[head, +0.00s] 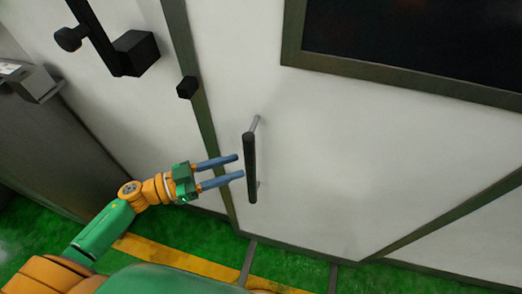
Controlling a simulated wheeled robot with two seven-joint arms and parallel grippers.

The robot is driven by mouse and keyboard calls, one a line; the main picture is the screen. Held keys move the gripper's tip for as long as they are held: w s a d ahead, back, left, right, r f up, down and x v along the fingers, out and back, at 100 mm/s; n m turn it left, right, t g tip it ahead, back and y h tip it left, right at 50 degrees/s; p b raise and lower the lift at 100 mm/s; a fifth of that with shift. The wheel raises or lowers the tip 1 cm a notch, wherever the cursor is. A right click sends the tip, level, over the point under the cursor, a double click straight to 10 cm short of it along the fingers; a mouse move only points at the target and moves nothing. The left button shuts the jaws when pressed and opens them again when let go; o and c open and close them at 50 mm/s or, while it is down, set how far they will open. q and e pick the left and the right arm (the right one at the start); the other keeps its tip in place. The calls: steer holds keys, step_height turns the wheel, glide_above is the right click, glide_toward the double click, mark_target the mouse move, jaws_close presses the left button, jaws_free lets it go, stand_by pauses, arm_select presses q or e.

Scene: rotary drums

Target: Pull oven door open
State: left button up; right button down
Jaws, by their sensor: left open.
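The oven door (330,160) is a large white panel with a dark window (420,35) in a grey frame at the upper right of the head view. A black bar handle (250,165) on light metal standoffs stands out from the door's left side. The door looks shut against its grey-green edge frame. My left gripper (240,166) is open, with its two blue fingers pointing right at the handle. The fingertips are just left of the bar, and I cannot tell whether they touch it. Nothing shows between the fingers. My right gripper is not in view.
A black latch-like fitting (135,53) and a black knob (187,87) stick out from the white panel at the upper left. A grey cabinet (60,150) stands at the left. The floor is green with a yellow stripe (180,258).

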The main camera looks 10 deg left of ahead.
mark_target(263, 161)
arm_select(q)
steer(key=shift+m+g, duration=0.3)
steer(key=shift+g, duration=0.1)
steer(key=x, duration=0.2)
steer(key=p+x, duration=0.1)
steer(key=x, duration=0.2)
steer(key=s+r+x, duration=0.1)
steer(key=x, duration=0.1)
steer(key=shift+w+d+p, duration=0.2)
steer(key=shift+d+p, duration=0.1)
steer(key=shift+d, duration=0.4)
steer(key=shift+f, duration=0.1)
jaws_close()
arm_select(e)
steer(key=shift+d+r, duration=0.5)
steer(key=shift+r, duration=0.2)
